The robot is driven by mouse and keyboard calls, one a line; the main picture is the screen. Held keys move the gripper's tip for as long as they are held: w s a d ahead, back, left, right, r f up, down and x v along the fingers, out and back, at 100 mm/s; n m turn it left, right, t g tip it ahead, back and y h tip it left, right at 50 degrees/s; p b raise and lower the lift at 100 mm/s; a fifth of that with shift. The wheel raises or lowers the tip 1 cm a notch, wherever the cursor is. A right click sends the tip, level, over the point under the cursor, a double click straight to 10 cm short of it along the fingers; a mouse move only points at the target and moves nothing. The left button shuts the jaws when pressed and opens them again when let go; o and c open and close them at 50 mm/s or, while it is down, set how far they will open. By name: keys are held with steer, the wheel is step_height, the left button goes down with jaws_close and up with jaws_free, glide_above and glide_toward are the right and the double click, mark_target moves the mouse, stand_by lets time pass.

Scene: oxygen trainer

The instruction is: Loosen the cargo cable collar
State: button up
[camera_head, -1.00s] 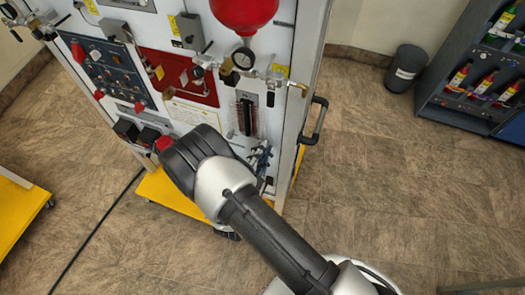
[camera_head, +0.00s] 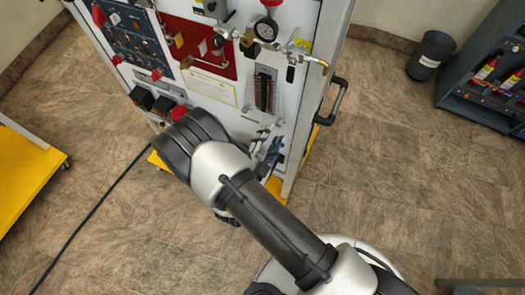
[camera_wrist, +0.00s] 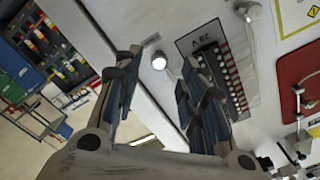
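I cannot make out the cargo cable collar in either view. A black cable (camera_head: 92,212) runs over the floor to the lower left of the white trainer panel. Two black sockets or plugs (camera_head: 143,98) and a red knob-like part (camera_head: 178,113) sit low on the panel; my wrist partly covers this area. My gripper (camera_wrist: 158,64) is open, with nothing between its blue-grey fingers in the wrist view. In the head view, its fingers (camera_head: 268,150) show beside the panel's lower right, partly hidden behind my wrist.
The panel carries a gauge (camera_head: 266,30), brass fittings and a tube-like flow meter (camera_head: 264,90). A black handle (camera_head: 335,101) juts from its right side. A yellow platform (camera_head: 30,175) stands left, a dark bin (camera_head: 430,56) and shelf (camera_head: 480,80) right.

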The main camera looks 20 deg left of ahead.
steer(key=s, duration=0.8)
steer(key=shift+a, duration=0.25)
